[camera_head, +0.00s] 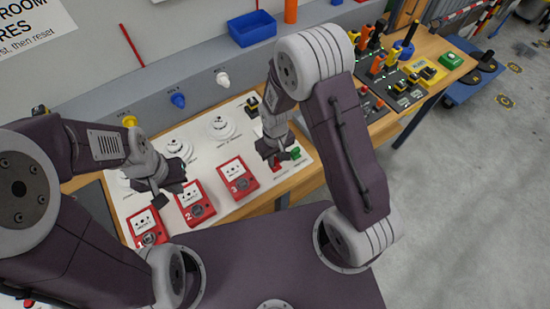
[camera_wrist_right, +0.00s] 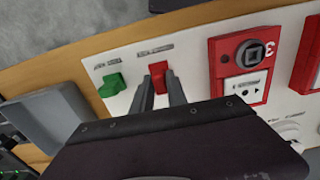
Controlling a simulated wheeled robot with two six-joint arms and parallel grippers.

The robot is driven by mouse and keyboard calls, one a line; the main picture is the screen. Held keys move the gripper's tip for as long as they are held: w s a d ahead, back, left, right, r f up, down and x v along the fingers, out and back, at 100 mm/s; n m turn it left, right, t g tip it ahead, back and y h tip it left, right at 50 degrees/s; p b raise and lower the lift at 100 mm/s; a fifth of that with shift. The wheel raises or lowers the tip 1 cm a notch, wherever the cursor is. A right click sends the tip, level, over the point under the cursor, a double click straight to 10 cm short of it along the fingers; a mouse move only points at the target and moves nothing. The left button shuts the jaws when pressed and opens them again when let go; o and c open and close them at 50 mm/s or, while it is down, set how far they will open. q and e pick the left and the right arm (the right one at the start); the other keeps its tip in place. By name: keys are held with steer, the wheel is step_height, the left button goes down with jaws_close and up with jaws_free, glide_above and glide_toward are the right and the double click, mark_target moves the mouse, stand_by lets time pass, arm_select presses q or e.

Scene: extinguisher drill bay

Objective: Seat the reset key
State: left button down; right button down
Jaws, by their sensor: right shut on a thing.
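My right gripper (camera_head: 276,158) is at the right end of the white panel; in the right wrist view its fingers (camera_wrist_right: 158,92) close on a small red lever (camera_wrist_right: 158,70). A green switch (camera_wrist_right: 113,84) is beside it. The red call point marked 3 (camera_wrist_right: 245,62) has a round socket with a square centre. Call points 1 (camera_head: 145,227), 2 (camera_head: 194,203) and 3 (camera_head: 238,179) stand in a row. Yellow (camera_head: 130,121), blue (camera_head: 178,100) and white (camera_head: 223,79) keys hang on the wall. My left gripper (camera_head: 168,195) is above the panel near call point 2; its jaw opening is unclear.
The white panel (camera_head: 214,152) also bears white round detectors (camera_head: 220,127). Other consoles (camera_head: 400,85) stand on the bench further right. A grey tray (camera_wrist_right: 55,112) is beside the panel.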

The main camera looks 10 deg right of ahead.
steer(key=shift+f+b, duration=0.55)
steer(key=shift+f, duration=0.2)
stand_by(0.6)
steer(key=c, duration=0.9)
jaws_free()
step_height(320, 180, up, 7)
steer(key=p, duration=0.6)
steer(key=shift+r, duration=0.1)
